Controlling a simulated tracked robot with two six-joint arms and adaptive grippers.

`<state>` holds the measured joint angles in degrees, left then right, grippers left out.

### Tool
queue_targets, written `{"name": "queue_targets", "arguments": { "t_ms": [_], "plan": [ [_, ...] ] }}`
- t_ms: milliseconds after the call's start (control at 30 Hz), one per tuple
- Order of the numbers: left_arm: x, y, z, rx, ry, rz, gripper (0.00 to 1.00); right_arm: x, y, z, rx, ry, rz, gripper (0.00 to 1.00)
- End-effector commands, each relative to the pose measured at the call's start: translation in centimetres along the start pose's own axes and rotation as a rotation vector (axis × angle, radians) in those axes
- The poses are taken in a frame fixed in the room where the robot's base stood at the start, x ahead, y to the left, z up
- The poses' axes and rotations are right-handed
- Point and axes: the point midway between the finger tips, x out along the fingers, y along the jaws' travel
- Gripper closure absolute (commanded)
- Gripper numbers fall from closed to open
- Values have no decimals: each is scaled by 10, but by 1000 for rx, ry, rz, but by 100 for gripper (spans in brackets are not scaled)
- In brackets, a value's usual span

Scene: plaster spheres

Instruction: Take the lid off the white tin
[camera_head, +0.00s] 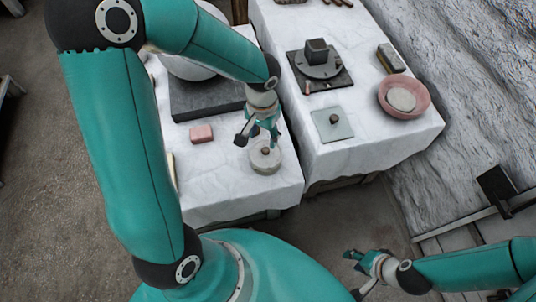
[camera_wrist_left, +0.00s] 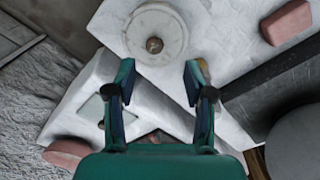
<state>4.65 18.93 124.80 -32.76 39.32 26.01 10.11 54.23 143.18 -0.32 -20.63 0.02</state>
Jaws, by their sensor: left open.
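The white tin (camera_head: 265,163) stands upright near the front right corner of the left table. Its round lid is on, with a small brown knob (camera_head: 265,150) in the middle. My left gripper (camera_head: 259,139) is open just above the tin and partly overlaps it in the head view. In the left wrist view the tin (camera_wrist_left: 170,30) and the knob (camera_wrist_left: 154,45) show beyond the open, empty fingers (camera_wrist_left: 158,75). My right gripper (camera_head: 354,274) is low at the right, away from both tables; its fingers look spread and empty.
A pink block (camera_head: 201,133) lies left of the tin, before a dark slab (camera_head: 190,106) bearing a pale round form. The right table holds a glass plate (camera_head: 331,125) with a knob, a pink bowl (camera_head: 417,105) and a dark turntable (camera_head: 319,72). A gap separates the tables.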

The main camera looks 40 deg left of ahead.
Motion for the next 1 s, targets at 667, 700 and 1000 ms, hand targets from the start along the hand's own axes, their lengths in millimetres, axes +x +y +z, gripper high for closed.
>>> {"name": "queue_targets", "arguments": {
  "t_ms": [667, 700, 1000],
  "plan": [
    [65, 7, 2, -1, -2, 2, 47, 13, 5, 0, 0, 0, 0, 60],
    [65, 7, 2, -1, -1, 3, 47, 13, 5, 0, 0, 0, 0, 60],
    [65, 7, 2, -2, 0, 3, 67, 12, 4, 0, 0, 0, 0, 60]
  ]
}}
